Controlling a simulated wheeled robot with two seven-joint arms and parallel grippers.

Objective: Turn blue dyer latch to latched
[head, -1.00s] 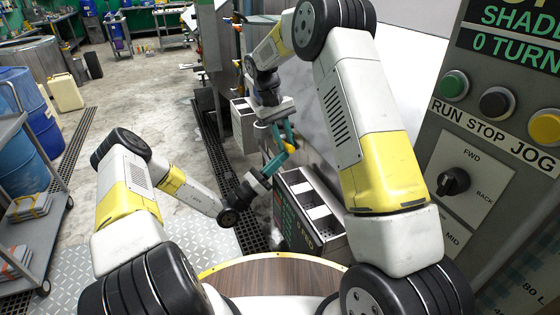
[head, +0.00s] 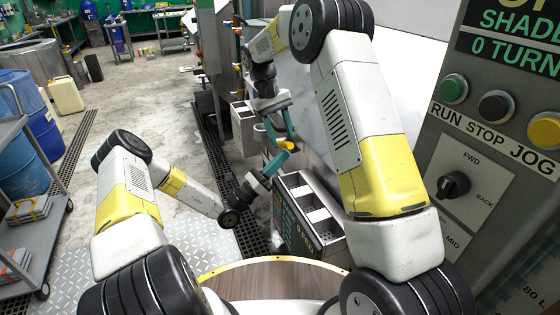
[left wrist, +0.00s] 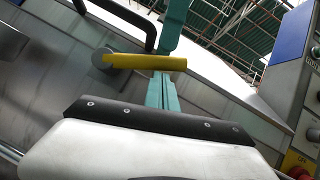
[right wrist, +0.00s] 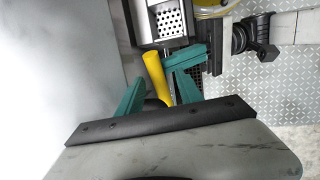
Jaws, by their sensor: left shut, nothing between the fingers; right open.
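The blue dyer latch has a yellow handle (head: 286,145) on the side of the grey machine. It also shows in the left wrist view (left wrist: 150,62), roughly level across the picture, with a round grey pivot at its left end. My right gripper (head: 280,133) is open, its teal fingers on either side of the yellow handle in the right wrist view (right wrist: 155,75). I cannot tell whether they touch it. My left gripper (head: 278,160) is shut and empty, its fingertips close below the handle in the left wrist view (left wrist: 162,80). The latch's base is partly hidden by the fingers.
A dark bar handle (left wrist: 125,14) is above the latch. A panel with RUN, STOP and JOG buttons (head: 495,106) is at right.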

